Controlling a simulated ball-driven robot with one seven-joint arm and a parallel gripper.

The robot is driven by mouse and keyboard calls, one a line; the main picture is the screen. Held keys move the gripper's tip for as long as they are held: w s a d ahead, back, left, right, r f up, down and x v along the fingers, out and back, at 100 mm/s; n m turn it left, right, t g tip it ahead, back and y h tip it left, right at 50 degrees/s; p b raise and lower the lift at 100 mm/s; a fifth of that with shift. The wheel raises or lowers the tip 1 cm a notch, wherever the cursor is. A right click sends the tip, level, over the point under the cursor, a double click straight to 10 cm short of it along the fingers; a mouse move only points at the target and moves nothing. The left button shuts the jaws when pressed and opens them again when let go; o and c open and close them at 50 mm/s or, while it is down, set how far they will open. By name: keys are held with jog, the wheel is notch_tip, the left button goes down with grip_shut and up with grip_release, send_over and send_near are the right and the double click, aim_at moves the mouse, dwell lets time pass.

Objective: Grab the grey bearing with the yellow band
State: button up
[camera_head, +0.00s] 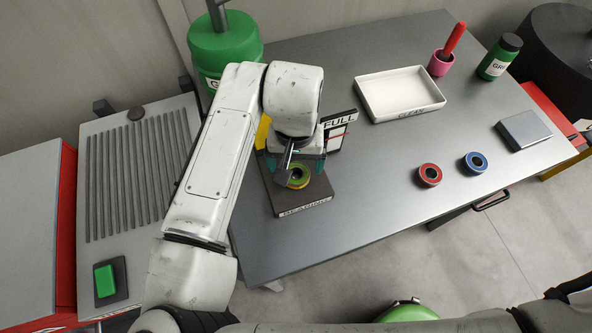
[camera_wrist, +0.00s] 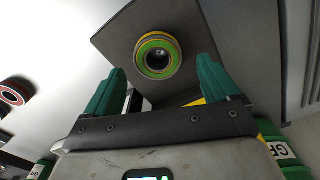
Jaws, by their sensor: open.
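The bearing with a yellow band (camera_head: 299,178) sits on the dark plate labelled "BEARING" (camera_head: 315,193), partly hidden by my gripper in the head view. In the wrist view the bearing (camera_wrist: 158,36) shows a green ring face, a yellow-orange outer band and a dark bore. My gripper (camera_head: 297,168) hangs just above it, pointing down. The wrist view shows its two teal fingers (camera_wrist: 162,72) wide apart and empty. The bearing lies a little beyond the line between the fingertips; no contact shows.
A "FULL" sign (camera_head: 340,124) stands close to my gripper's right. A red bearing (camera_head: 429,175) and a blue bearing (camera_head: 476,163) lie to the right. A white tray (camera_head: 397,93), pink cup (camera_head: 439,66) and green bottle (camera_head: 499,58) stand behind.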

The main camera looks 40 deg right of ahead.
aim_at(296, 175)
jog(key=shift+s+f, duration=0.1)
jog(key=shift+f, duration=1.35)
jog(key=shift+c, duration=0.2)
jog(key=shift+d, duration=0.1)
jog(key=c, duration=1.4)
jog(key=shift+r, duration=0.1)
jog(key=shift+c, duration=0.2)
